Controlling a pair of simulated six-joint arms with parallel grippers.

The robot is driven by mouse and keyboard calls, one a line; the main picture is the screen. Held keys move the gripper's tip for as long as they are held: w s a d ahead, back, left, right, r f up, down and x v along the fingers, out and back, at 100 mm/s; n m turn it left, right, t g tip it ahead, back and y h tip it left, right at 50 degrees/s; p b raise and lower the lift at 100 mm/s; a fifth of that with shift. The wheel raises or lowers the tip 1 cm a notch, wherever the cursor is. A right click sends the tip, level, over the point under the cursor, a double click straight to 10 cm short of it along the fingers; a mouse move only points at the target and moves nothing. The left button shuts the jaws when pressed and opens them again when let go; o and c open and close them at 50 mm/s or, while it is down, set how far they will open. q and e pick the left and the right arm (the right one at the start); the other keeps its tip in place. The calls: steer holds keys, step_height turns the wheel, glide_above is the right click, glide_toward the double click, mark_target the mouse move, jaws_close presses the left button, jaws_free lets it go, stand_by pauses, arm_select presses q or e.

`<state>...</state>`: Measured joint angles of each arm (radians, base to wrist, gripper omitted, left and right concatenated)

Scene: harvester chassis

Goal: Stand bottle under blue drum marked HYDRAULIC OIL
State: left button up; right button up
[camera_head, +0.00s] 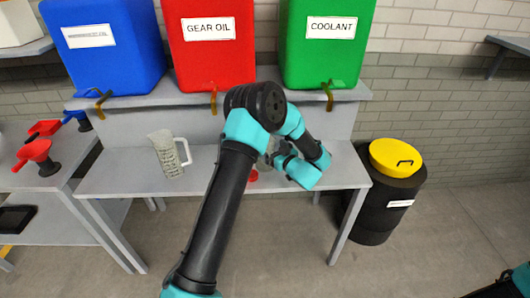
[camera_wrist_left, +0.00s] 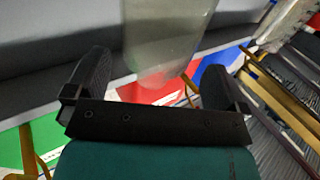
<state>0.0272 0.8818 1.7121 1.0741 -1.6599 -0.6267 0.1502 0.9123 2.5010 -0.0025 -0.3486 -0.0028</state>
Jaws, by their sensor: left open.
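The blue drum (camera_head: 105,50) stands at the left of the upper shelf, its white label blurred, with a tap (camera_head: 98,100) at its lower front. My left gripper (camera_head: 272,160) is low over the bench in front of the green drum, largely hidden by my own arm. In the left wrist view the left gripper (camera_wrist_left: 155,85) is open, a finger on each side of a translucent grey-green bottle (camera_wrist_left: 165,45). Gaps show between the bottle and both fingers. In the head view the bottle is mostly hidden behind my arm.
A red GEAR OIL drum (camera_head: 208,55) and a green COOLANT drum (camera_head: 325,50) share the shelf. A clear jug (camera_head: 168,155) stands on the bench (camera_head: 120,175) under the blue drum's right side. A small red item (camera_head: 253,175) lies near the gripper. A black bin (camera_head: 375,215) stands right.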

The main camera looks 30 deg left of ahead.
arm_select(q)
steer(key=x, duration=0.4)
steer(key=shift+w+a, duration=0.2)
steer(key=shift+a, duration=0.15)
steer(key=c, duration=0.8)
steer(key=shift+r, duration=0.6)
steer(key=shift+s+d+r, duration=0.1)
steer(key=shift+s+r, duration=0.05)
steer(key=shift+r, duration=0.45)
steer(key=shift+s+d+r, duration=0.15)
steer(key=shift+s+r, duration=0.05)
steer(key=shift+r, duration=0.4)
steer(key=s+d, duration=0.2)
steer(key=s, duration=0.2)
steer(key=s+d+r, duration=0.1)
steer(key=s+d, duration=0.2)
steer(key=s, duration=0.1)
steer(key=s+d, duration=0.3)
steer(key=s, duration=0.1)
steer(key=shift+s+d+r, duration=0.2)
steer(key=shift+s+d, duration=0.05)
steer(key=shift+s, duration=0.05)
